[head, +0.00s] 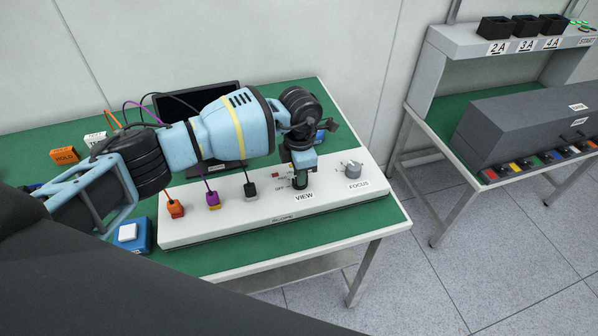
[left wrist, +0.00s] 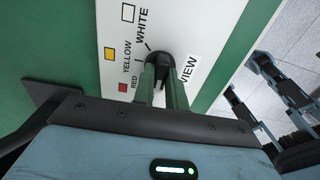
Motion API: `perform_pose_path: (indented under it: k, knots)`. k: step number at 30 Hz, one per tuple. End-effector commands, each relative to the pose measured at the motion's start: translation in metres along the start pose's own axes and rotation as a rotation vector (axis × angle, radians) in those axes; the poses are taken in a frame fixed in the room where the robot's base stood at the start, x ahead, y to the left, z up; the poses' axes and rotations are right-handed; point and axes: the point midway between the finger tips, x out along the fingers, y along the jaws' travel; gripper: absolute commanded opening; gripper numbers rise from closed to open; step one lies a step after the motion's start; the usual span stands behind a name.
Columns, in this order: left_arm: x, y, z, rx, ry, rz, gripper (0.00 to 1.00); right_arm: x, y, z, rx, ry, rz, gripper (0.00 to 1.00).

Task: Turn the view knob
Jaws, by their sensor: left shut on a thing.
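The view knob (left wrist: 158,58) is a dark round knob on the white control panel (head: 230,225), by the VIEW label. My left gripper (head: 301,183) points down at it from above. In the left wrist view its two green fingers (left wrist: 163,88) are shut on the knob, one on each side. In the head view the gripper hides most of the knob. The marks WHITE, YELLOW and RED lie around it, with a yellow and a red square. Which mark the knob points to is hard to tell.
The grey FOCUS knob (head: 351,169) stands right of the view knob. Orange (head: 175,208), purple (head: 212,200) and black (head: 250,189) cable plugs stand on its left. A dark screen (head: 225,100) is behind my arm. A second bench (head: 440,125) stands at right, across open floor.

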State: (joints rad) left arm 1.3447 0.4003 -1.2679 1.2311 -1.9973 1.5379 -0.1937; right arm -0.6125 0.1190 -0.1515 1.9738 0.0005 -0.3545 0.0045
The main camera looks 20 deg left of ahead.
Motion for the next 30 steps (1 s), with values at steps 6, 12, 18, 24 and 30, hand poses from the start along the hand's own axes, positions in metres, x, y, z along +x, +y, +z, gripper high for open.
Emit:
perform_pose_path:
  k: [6,12,18,24,30]
  knots:
    - [0.000,0.000,0.000,-0.009,-0.001,-0.001,0.00,0.000,0.001,0.000,-0.002,-0.001,0.001,0.36]
    - [0.000,0.000,0.000,-0.009,-0.001,-0.001,0.00,0.000,0.001,0.001,-0.002,-0.001,0.001,0.36]
    - [0.000,0.000,0.000,-0.008,-0.001,-0.001,0.35,0.000,0.001,0.001,-0.002,-0.002,0.001,0.36]
    - [0.000,0.000,0.000,-0.007,0.000,0.000,0.35,0.000,0.001,0.001,-0.002,-0.003,0.001,0.36]
    - [-0.012,0.001,0.001,-0.007,-0.002,0.002,0.35,-0.001,0.001,0.001,-0.002,-0.001,0.001,0.36]
